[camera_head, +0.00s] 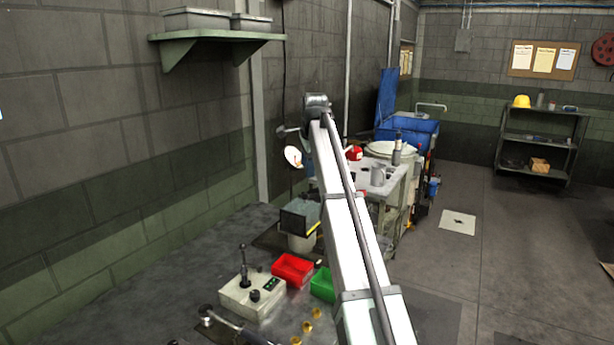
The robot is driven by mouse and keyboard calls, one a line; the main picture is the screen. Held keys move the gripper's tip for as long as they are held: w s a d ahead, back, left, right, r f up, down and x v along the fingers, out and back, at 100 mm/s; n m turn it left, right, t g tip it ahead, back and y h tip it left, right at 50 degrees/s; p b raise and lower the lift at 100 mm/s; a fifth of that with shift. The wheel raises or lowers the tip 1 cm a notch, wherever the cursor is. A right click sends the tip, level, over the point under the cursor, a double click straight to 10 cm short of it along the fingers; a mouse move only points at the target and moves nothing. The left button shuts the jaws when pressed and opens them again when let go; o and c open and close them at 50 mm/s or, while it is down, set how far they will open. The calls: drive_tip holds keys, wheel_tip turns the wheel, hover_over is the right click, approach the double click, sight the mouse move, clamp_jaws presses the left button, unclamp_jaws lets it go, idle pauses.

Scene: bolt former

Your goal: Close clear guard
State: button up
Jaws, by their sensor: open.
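A dark, partly see-through box-like panel (297,218) with a yellow edge stands at the far end of the bench, left of the white beam. It may be the clear guard; I cannot tell for sure, nor whether it is open or closed. A pale round container sits just below it. My gripper cannot be made out in this view.
A white jointed beam with a dark cable (345,220) crosses the middle, hiding part of the bench. A control box with a lever (252,297), a red bin (292,269) and a green bin (322,285) stand on the bench (150,290). Its left part is clear.

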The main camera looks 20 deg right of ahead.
drive_tip(key=shift+v, duration=0.8)
drive_tip(key=shift+f, duration=0.1)
